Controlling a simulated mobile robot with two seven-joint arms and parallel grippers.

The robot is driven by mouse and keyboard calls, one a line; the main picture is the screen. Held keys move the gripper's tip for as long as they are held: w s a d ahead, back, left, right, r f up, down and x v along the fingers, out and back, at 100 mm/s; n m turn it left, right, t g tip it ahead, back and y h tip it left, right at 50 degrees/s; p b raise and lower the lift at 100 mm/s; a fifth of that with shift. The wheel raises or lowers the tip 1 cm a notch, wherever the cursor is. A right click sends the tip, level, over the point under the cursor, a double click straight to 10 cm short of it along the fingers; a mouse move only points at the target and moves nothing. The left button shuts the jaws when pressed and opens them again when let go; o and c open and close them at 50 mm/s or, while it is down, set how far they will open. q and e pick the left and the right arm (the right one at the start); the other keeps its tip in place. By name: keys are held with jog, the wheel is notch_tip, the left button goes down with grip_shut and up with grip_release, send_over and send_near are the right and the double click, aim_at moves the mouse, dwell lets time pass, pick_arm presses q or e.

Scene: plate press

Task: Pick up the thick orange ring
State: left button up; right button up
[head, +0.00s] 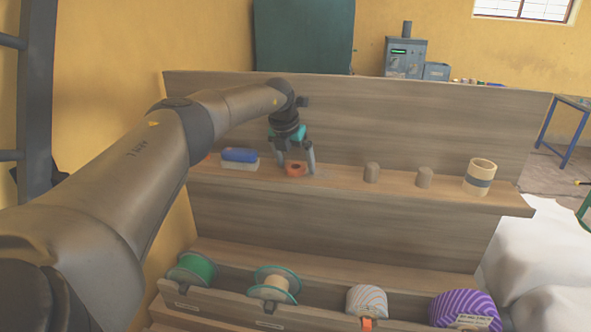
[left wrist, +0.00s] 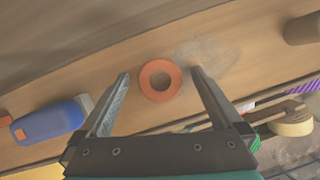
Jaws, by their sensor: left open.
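The thick orange ring (head: 295,170) lies flat on the upper wooden shelf in the head view. In the left wrist view the ring (left wrist: 160,80) sits between the fingertips, with its hole facing the camera. My left gripper (head: 296,170) is open above the shelf, its fingers pointing down on either side of the ring. In the left wrist view the fingers of the left gripper (left wrist: 160,73) show a gap on both sides of the ring, and nothing is held. My right gripper is not in view.
A blue-topped block (head: 239,156) stands left of the ring. Two brown cylinders (head: 372,172) (head: 424,177) and a cream roll (head: 479,176) stand to the right.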

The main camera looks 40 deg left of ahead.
pick_arm(q)
jog(key=shift+c, duration=0.2)
jog(key=c, duration=1.5)
jog(key=shift+o, duration=0.2)
jog(key=shift+r, duration=0.1)
